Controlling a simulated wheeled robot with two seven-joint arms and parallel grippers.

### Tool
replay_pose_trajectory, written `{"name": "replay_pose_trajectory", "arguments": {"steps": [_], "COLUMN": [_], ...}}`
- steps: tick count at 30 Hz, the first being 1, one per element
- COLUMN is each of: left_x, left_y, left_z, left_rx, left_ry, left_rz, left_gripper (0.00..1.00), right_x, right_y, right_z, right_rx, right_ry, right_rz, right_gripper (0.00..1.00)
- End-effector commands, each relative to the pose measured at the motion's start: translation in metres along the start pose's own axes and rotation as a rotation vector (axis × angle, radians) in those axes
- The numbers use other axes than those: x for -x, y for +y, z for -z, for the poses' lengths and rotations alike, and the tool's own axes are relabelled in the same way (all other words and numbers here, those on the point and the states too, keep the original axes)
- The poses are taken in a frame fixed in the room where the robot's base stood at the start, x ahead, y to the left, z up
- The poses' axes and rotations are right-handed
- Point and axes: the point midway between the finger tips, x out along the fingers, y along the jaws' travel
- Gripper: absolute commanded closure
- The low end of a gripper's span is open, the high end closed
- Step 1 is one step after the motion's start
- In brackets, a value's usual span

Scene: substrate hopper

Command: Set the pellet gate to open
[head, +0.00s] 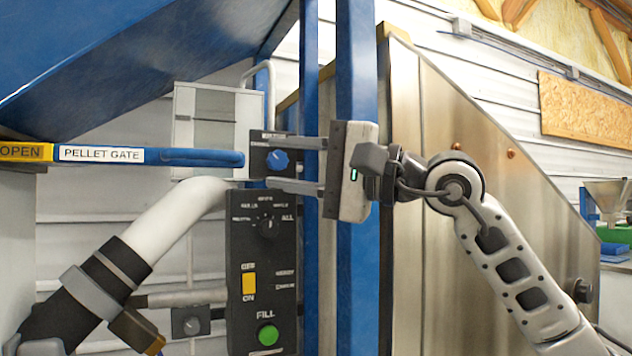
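The pellet gate's blue handle (200,157) runs level from the left, with its rounded end near the middle of the head view. A white PELLET GATE label (102,154) and a yellow OPEN label (26,152) are in line with it at the far left. I cannot tell the gate's setting from this. My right gripper (279,164) comes in from the right with its fingers spread apart, pointing left. The fingers are just right of the handle's end, one higher and one lower, and nothing shows gripped. My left gripper is not in view.
A small dark box with a blue knob (278,160) shows between the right fingers. A black control panel (262,330) with a green FILL button stands below. A blue post (357,80) is behind the gripper. A thick white pipe (178,220) is at lower left.

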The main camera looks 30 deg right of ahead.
Motion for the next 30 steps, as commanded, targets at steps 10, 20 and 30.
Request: {"name": "replay_pose_trajectory", "arguments": {"steps": [10, 20, 30], "left_x": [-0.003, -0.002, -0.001], "left_y": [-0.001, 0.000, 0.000], "left_z": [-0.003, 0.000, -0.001], "left_rx": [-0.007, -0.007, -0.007], "left_ry": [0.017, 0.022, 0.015], "left_rz": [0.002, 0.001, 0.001], "left_gripper": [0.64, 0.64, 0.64], "right_x": [0.038, 0.038, 0.022], "right_y": [0.001, 0.000, 0.021], "right_z": [0.000, 0.000, -0.012], "right_rx": [0.001, 0.000, -0.149], "right_ry": [0.000, -0.001, -0.084], "right_rz": [-0.001, -0.001, -0.007], "right_gripper": [0.64, 0.64, 0.64]}}
